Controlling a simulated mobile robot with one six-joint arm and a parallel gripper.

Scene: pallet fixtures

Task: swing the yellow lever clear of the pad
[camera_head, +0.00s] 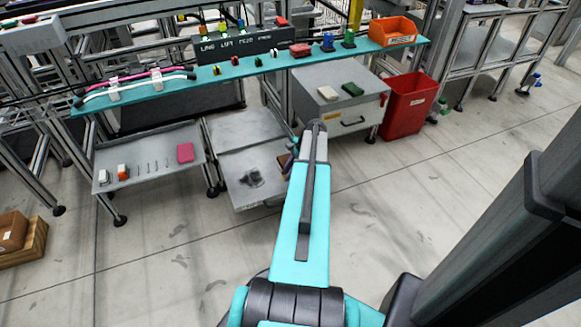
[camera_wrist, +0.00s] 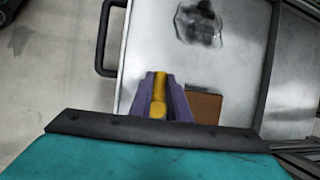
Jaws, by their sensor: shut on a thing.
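In the wrist view, my gripper (camera_wrist: 162,96) has purple fingers shut on the yellow lever (camera_wrist: 158,110). The lever stands between the two fingers, and its lower end is hidden by my gripper body. A brown rectangular block (camera_wrist: 204,106) lies just right of the fingers. A dark, irregular patch (camera_wrist: 199,22) marks the pale surface beyond the fingertips; I cannot tell which of these is the pad. In the head view, my arm hides most of my gripper (camera_head: 288,165) at the right edge of the low grey fixture (camera_head: 235,134), and the lever cannot be made out.
A black handle (camera_wrist: 104,38) stands at the fixture's left edge in the wrist view. In the head view, a grey tray (camera_head: 130,185) is to the left, a drawer unit (camera_head: 345,108) and red bin (camera_head: 405,105) to the right, and a teal shelf (camera_head: 225,72) behind. Front floor is clear.

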